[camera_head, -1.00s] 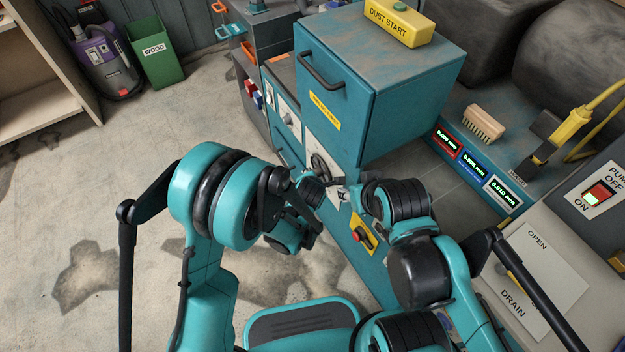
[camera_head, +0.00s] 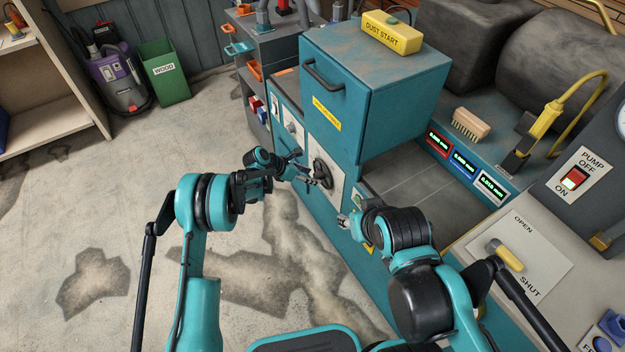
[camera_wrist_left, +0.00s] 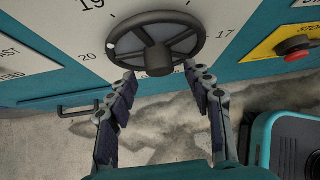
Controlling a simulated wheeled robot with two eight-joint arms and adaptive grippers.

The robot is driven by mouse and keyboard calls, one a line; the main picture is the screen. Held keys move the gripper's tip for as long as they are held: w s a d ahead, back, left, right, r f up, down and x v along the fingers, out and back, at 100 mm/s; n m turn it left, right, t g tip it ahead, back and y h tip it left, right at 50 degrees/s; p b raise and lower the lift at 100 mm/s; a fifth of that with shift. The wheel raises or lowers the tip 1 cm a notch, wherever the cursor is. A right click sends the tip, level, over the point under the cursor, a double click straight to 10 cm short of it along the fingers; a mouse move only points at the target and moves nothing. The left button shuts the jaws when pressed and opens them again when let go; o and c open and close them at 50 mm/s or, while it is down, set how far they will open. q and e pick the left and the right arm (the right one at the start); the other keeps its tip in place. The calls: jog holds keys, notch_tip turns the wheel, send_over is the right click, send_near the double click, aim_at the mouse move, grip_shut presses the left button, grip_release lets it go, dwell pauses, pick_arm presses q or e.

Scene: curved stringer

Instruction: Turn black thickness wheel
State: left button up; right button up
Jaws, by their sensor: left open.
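The black thickness wheel (camera_head: 323,173) is a spoked handwheel on a pale dial panel on the front of the teal machine. In the left wrist view the wheel (camera_wrist_left: 181,40) fills the upper middle, with 19, 20 and 17 marked around it. My left gripper (camera_head: 312,178) is just in front of the wheel. In the left wrist view its open fingers (camera_wrist_left: 163,76) point at the wheel's lower rim, one to each side, with nothing held. Contact with the rim cannot be told. My right gripper (camera_head: 345,220) is lower right of the wheel, small and partly hidden by its own arm.
A red stop button on a yellow plate (camera_wrist_left: 298,50) is right of the wheel in the left wrist view. A drawer-like teal box (camera_head: 370,95) juts out above the wheel. A bar handle (camera_wrist_left: 78,109) is lower left. Open concrete floor (camera_head: 150,220) lies to the left.

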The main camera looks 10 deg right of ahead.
pick_arm(q)
jog(key=shift+x, duration=0.95)
jog(key=c, duration=1.2)
jog(key=shift+o, duration=0.2)
jog(key=shift+s+d+m+t+y, duration=0.1)
jog(key=shift+m+t+y, duration=0.25)
jog(key=shift+t, duration=0.5)
jog(key=shift+s+m+t+y, duration=0.2)
jog(key=shift+m+t, duration=0.4)
jog(key=shift+t, duration=0.2)
jog(key=shift+s+d+m+t+y, duration=0.1)
jog(key=shift+m+t+y, duration=0.25)
jog(key=shift+t, duration=0.5)
